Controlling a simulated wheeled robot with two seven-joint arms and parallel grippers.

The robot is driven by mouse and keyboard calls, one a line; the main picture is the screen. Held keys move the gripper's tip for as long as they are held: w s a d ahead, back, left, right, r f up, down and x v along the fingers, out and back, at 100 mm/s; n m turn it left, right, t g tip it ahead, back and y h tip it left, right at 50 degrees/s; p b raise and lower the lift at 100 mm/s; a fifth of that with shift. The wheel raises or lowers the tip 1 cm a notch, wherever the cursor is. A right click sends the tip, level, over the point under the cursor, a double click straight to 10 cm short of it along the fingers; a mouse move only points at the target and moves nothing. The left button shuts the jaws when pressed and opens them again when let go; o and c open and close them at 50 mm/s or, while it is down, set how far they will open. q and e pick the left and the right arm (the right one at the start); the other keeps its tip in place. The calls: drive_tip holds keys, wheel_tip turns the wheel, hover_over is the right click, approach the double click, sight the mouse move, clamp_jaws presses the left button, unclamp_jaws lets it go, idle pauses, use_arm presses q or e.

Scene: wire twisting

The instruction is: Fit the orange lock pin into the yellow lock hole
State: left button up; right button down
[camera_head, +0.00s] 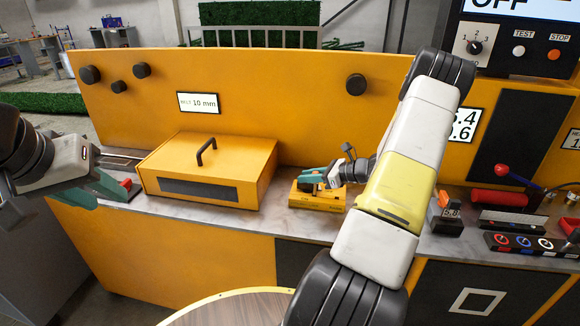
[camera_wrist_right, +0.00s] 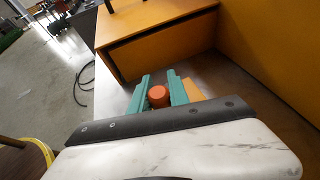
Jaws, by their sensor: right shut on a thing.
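My right gripper (camera_head: 312,178) is at the yellow lock block (camera_head: 322,203) on the counter. Its teal fingers are low over the block. In the right wrist view, the orange lock pin (camera_wrist_right: 158,95) is between the two teal fingers of my right gripper (camera_wrist_right: 159,88), with its round end showing. Part of the yellow block (camera_wrist_right: 193,89) shows beside the fingers. The lock hole is hidden, so I cannot tell whether the pin is in it. My left gripper (camera_head: 108,187) is at the counter's left end, beside a red piece (camera_head: 125,184); its jaw opening is unclear.
A yellow box with a black handle (camera_head: 208,172) stands left of the lock block. A yellow panel (camera_head: 270,85) rises behind the counter. To the right are a gauge with an orange top (camera_head: 445,212), a red-handled tool (camera_head: 500,197) and a rack of coloured rings (camera_head: 525,243).

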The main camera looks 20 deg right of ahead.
drive_tip(key=shift+f, duration=0.85)
drive_tip(key=c, duration=1.2)
unclamp_jaws()
drive_tip(key=shift+o, duration=0.2)
drive_tip(key=v, duration=0.7)
drive_tip(key=shift+s+d+r, duration=0.15)
drive_tip(key=shift+s+d, duration=0.1)
drive_tip(key=shift+s, duration=0.05)
